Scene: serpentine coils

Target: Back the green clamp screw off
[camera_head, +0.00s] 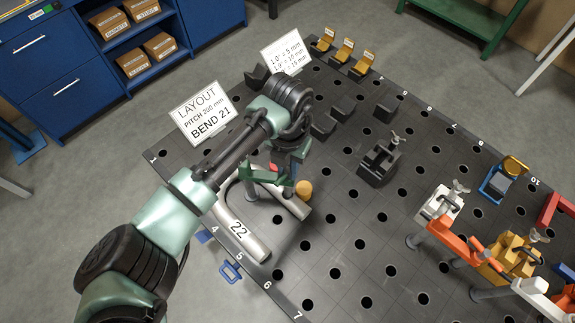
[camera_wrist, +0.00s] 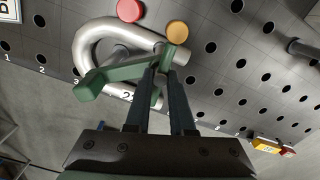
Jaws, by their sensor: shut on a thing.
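The green clamp (camera_head: 256,178) stands at the bent steel tube numbered 22 (camera_head: 240,228), near the left edge of the black table. In the wrist view the green clamp's bar (camera_wrist: 122,76) crosses over the U-shaped tube (camera_wrist: 85,43). My gripper (camera_head: 289,160) is over the clamp from above. In the wrist view its fingers (camera_wrist: 168,72) are close together, shut at the right end of the green clamp. The clamp's screw cannot be made out; the fingers hide that spot. Whether the clamp presses on the tube cannot be told.
An orange disc (camera_head: 304,188) and a red disc (camera_wrist: 130,10) are close by the tube. A dark clamp (camera_head: 380,160) stands to the right, with white (camera_head: 440,203), orange and yellow clamps further right. A layout sign (camera_head: 203,110) stands at the table's left edge.

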